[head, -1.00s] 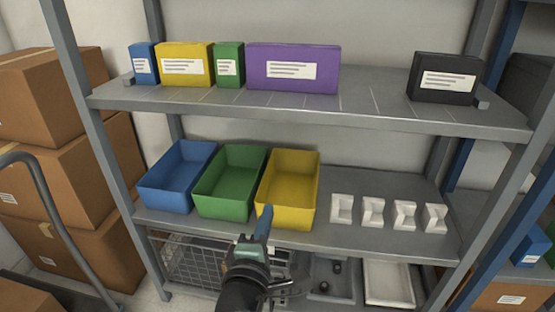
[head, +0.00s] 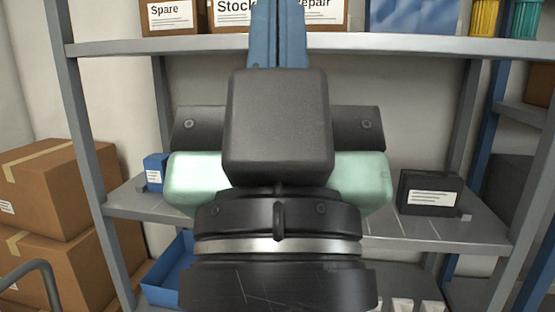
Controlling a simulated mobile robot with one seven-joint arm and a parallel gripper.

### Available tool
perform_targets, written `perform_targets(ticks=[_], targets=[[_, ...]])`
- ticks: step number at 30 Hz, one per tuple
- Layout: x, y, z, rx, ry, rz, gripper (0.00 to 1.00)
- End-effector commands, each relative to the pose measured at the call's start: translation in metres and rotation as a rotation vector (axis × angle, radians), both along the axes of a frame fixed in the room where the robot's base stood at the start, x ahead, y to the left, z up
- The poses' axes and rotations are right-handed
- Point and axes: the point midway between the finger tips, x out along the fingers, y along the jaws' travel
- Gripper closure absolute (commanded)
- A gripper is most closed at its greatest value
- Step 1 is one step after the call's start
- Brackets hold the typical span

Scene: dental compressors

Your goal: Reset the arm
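My gripper (head: 277,40) is raised large in the middle of the head view, seen from behind and pointing up. Its two blue fingers lie side by side with only a thin line between them, and their tips run past the top edge of the picture. I see nothing held between them. The gripper's body hides the middle of the shelving behind it.
A blue box (head: 155,172) and a black box (head: 431,193) show on the middle shelf (head: 410,228). Boxes labelled Spare (head: 172,15) and Stock (head: 234,13) stand on the upper shelf. A blue bin (head: 170,285) is below. Cardboard boxes (head: 50,190) are stacked at left.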

Motion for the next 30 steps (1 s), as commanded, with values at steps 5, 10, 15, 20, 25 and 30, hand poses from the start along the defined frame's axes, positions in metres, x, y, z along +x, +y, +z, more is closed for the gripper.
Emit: perform_targets(ticks=[5,10,15,20,25,30], targets=[[0.001,0.0,0.071,-0.001,0.001,-0.001,1.0],[0.001,0.0,0.122,-0.001,0.002,0.0,1.0],[0.001,0.001,0.173,-0.001,0.002,0.0,1.0],[0.001,0.001,0.209,-0.001,0.002,0.0,1.0],[0.001,0.001,0.226,-0.001,0.003,0.0,1.0],[0.001,0.001,0.226,-0.001,0.002,0.0,1.0]])
